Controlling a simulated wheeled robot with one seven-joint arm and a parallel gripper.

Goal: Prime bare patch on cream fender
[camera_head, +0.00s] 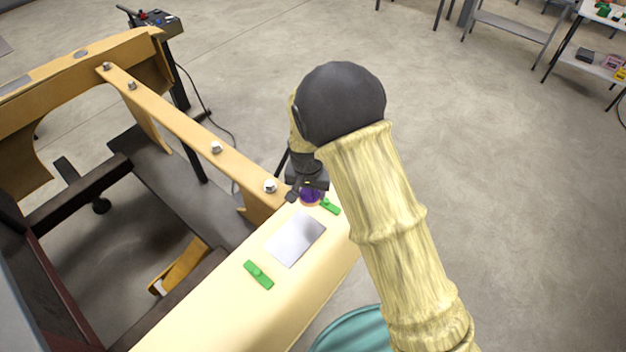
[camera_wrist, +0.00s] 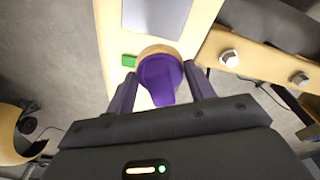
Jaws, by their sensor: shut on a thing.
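The cream fender (camera_head: 215,310) runs along the lower middle of the head view; its top also shows in the wrist view (camera_wrist: 112,40). The bare patch (camera_head: 296,238) is a smooth, light grey rectangle on that top, and part of it shows in the wrist view (camera_wrist: 157,12). My gripper (camera_wrist: 160,82) is shut on a round purple tool with a tan rim (camera_wrist: 157,76). The tool also shows in the head view (camera_head: 309,196), over the fender just beyond the patch's far end. I cannot tell whether it touches the fender.
One green clip (camera_head: 258,274) lies on the fender near the patch's near end; another green clip (camera_head: 330,206) lies beside the tool. A cream rail (camera_head: 180,125) with several silver bolts adjoins the fender at left. A teal round thing (camera_head: 352,332) stands below right.

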